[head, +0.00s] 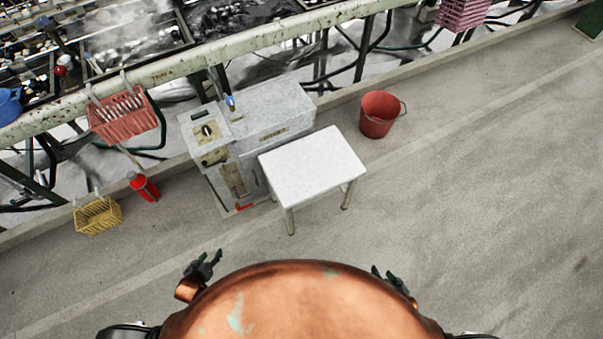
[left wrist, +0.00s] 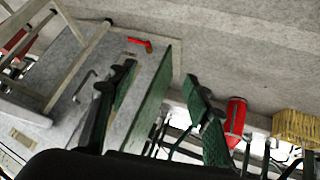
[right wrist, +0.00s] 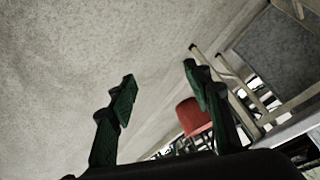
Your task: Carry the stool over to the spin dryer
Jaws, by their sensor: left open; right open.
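The stool (head: 312,163) has a white square top and thin pale metal legs. It stands on the floor ahead of me, close in front of a grey-white machine that looks like the spin dryer (head: 275,110), with a knob panel at its left. Stool legs show at the upper left of the left wrist view (left wrist: 75,60) and at the right of the right wrist view (right wrist: 238,85). My left gripper (head: 205,264) is open and empty, short of the stool and to its left. My right gripper (head: 390,280) is open and empty, short of it and to its right.
A red bucket (head: 378,118) stands right of the machine. A red fire extinguisher (head: 144,187) and a yellow basket (head: 98,216) are at the left. A pink basket (head: 123,115) hangs on the long bench rail (head: 170,70). The floor (head: 480,200) at right is clear.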

